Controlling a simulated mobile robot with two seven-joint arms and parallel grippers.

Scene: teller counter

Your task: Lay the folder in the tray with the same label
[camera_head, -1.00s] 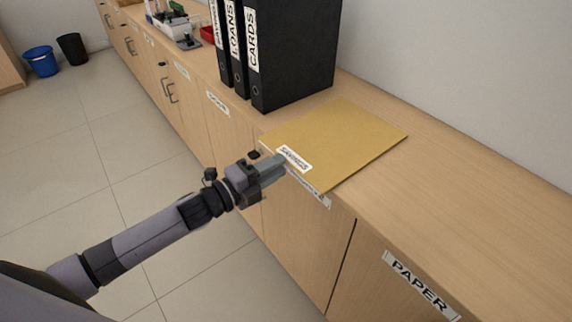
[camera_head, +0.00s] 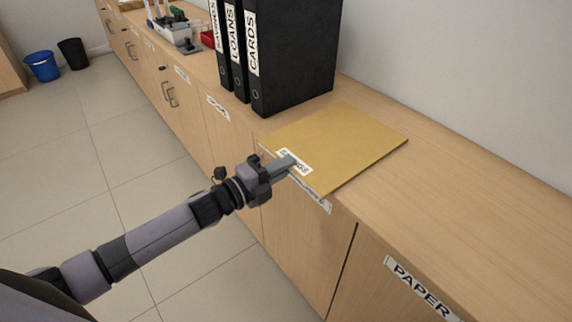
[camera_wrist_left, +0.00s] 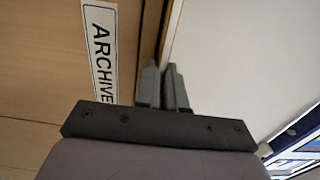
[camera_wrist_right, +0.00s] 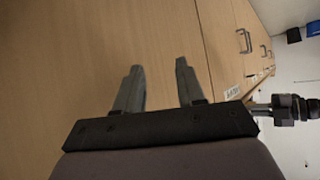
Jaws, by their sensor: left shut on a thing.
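A tan folder (camera_head: 350,148) lies flat on the counter top, its near edge at the counter's front. It has a white label that seems to read SAVINGS, partly covered by my left gripper (camera_head: 291,163). That gripper is shut on the folder's front edge at the label. Its nearly closed fingers also show in the left wrist view (camera_wrist_left: 164,85). My right gripper (camera_wrist_right: 158,82) is open and empty in the right wrist view, in front of wooden cabinet doors; it is outside the head view. No labelled tray can be made out.
Black binders (camera_head: 295,55) marked SAVINGS, LOANS and CARDS stand just behind the folder.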

